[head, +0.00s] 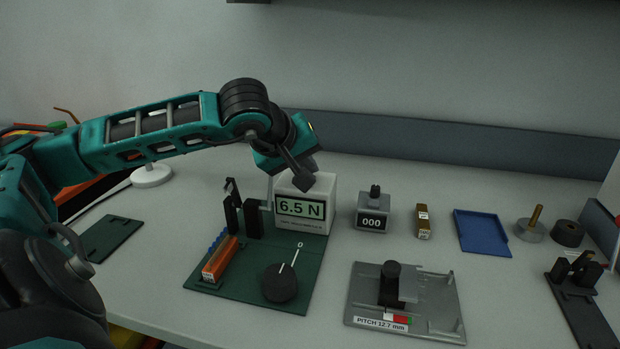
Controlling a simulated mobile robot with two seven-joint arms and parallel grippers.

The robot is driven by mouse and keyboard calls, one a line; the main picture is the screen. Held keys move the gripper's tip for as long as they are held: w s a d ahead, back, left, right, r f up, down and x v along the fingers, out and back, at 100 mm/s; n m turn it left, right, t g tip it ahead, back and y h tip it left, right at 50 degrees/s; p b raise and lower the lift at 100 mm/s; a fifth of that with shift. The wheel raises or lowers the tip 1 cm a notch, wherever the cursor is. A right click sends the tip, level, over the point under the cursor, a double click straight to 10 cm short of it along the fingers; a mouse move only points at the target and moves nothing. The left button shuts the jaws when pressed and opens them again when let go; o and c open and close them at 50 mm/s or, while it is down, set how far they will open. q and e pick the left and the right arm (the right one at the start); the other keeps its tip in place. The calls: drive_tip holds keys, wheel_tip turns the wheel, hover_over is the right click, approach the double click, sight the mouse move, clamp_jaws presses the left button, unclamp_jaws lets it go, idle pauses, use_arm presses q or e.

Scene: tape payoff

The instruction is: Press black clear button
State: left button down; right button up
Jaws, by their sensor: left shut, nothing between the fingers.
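A white box-shaped gauge (318,215) stands at the back of a dark green board, with its display reading "6.5 N". My left gripper (303,181) comes in from the left, points down, and is shut and empty. Its tips overlap the top of the gauge in the head view; whether they touch it I cannot tell. The gripper hides part of the gauge's top, and no black clear button can be made out there. A small grey counter (372,222) reading "000" stands to the right, with a black knob (375,191) on top. My right gripper is not in view.
The green board (250,290) holds an orange block (220,259), a black upright fixture and a black disc (280,283). A grey fixture plate (440,315) labelled "PITCH 12.7 mm" lies front right. A blue tray (482,232) lies farther right. A wall panel runs behind.

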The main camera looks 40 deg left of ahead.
use_arm(q)
drive_tip(key=shift+f+b, duration=0.3)
idle(0.5)
drive_tip(key=shift+r+p, duration=0.65)
drive_tip(key=shift+r, duration=0.15)
drive_tip(key=shift+r, duration=0.1)
wheel_tip(320, 180, up, 5)
drive_tip(key=p, duration=0.4)
idle(0.6)
